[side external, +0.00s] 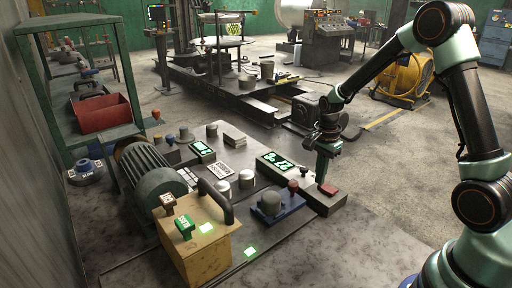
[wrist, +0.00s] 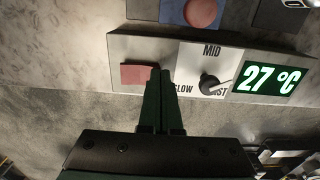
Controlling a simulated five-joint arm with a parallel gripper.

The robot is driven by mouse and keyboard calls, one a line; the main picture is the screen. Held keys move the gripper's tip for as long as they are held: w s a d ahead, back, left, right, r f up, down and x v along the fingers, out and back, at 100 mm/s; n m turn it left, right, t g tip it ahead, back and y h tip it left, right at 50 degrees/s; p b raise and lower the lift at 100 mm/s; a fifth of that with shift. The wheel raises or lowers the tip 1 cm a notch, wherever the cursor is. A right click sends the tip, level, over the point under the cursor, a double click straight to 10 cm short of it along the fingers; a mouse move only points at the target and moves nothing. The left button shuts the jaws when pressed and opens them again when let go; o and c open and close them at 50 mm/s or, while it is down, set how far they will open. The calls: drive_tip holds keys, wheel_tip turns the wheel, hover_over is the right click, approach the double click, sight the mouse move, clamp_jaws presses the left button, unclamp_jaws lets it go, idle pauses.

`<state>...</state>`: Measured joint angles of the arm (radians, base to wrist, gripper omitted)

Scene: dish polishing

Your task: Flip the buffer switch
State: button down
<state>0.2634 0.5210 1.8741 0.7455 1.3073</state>
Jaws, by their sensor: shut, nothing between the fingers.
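My gripper (side external: 321,172) points down over the front right end of the control panel, above the red square pad (side external: 328,189). In the wrist view my gripper (wrist: 160,72) has its two dark fingers together, empty, with the tips beside the right edge of the red square pad (wrist: 139,75). Right of the tips is a black rotary knob (wrist: 209,84) with a light pointer, on a white plate with speed words. A green labelled lever or block (side external: 185,228) stands on the wooden box at front left, far from my gripper. I cannot tell which control is the buffer switch.
A green display reading 27 °C (wrist: 268,78) is right of the knob. A grey motor (side external: 150,178), a wooden box (side external: 210,250) and several metal pots crowd the bench's left and middle.

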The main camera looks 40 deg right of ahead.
drive_tip(key=shift+f, duration=0.1)
drive_tip(key=shift+w+f+g, duration=0.1)
drive_tip(key=shift+f+g, duration=0.1)
drive_tip(key=shift+g, duration=0.1)
drive_tip(key=shift+r, duration=0.15)
drive_tip(key=shift+r, duration=0.75)
drive_tip(key=shift+r, duration=0.1)
wheel_tip(320, 180, up, 14)
drive_tip(key=w, duration=0.2)
drive_tip(key=shift+w+f, duration=0.2)
